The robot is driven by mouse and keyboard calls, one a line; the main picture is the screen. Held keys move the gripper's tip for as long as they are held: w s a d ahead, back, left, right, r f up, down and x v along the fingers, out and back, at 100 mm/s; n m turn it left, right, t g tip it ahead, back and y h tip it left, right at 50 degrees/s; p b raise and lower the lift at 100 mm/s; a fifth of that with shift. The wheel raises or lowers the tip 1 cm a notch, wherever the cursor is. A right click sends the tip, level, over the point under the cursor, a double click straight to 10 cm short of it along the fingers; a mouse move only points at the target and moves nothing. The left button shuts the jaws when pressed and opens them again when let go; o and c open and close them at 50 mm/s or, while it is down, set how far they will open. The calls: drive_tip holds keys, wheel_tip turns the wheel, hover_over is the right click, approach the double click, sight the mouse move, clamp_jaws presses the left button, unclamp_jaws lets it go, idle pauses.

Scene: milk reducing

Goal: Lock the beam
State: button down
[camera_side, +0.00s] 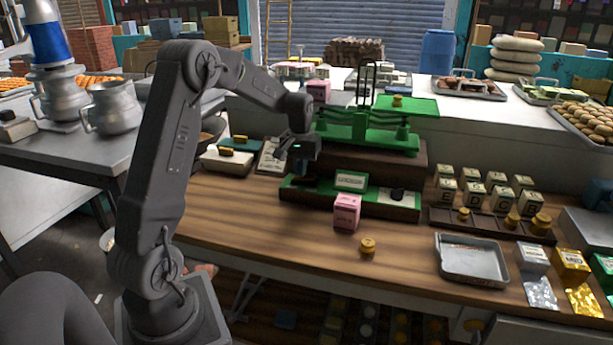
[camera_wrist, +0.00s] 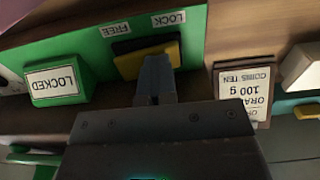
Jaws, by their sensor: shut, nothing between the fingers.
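The green balance (camera_side: 365,135) stands on a brown block, with a weight on its right pan. Below it is a green panel (camera_side: 320,196) with a sign (camera_side: 350,180); in the wrist view the sign (camera_wrist: 53,82) reads "LOCKED". The wrist view shows a yellow and black switch piece (camera_wrist: 128,64) beside the upside-down labels LOCK (camera_wrist: 168,18) and FREE (camera_wrist: 116,29). My gripper (camera_side: 303,172) is shut and empty at the left of the panel. In the wrist view its fingertips (camera_wrist: 156,62) overlap the yellow part; I cannot tell whether they touch it. The side view hides the switch behind my gripper.
A pink box (camera_side: 346,212) and a small brass weight (camera_side: 367,246) stand in front of the panel. A metal tray (camera_side: 470,259) and a rack of weights lie to the right. A card (camera_wrist: 243,92) lies right of the switch in the wrist view.

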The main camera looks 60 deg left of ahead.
drive_tip(key=shift+r, duration=3.5)
drive_tip(key=shift+d, duration=0.1)
drive_tip(key=s+d+r+m+t, duration=0.1)
drive_tip(key=d+r, duration=0.2)
drive_tip(key=d, duration=0.2)
drive_tip(key=s+d+r+m, duration=0.2)
drive_tip(key=d, duration=0.4)
drive_tip(key=s+d+m+t, duration=0.4)
drive_tip(key=s+d+m, duration=0.2)
drive_tip(key=s+d, duration=1)
drive_tip(key=shift+d+f+t, duration=0.3)
drive_tip(key=shift+d, duration=0.15)
drive_tip(key=shift+s, duration=0.1)
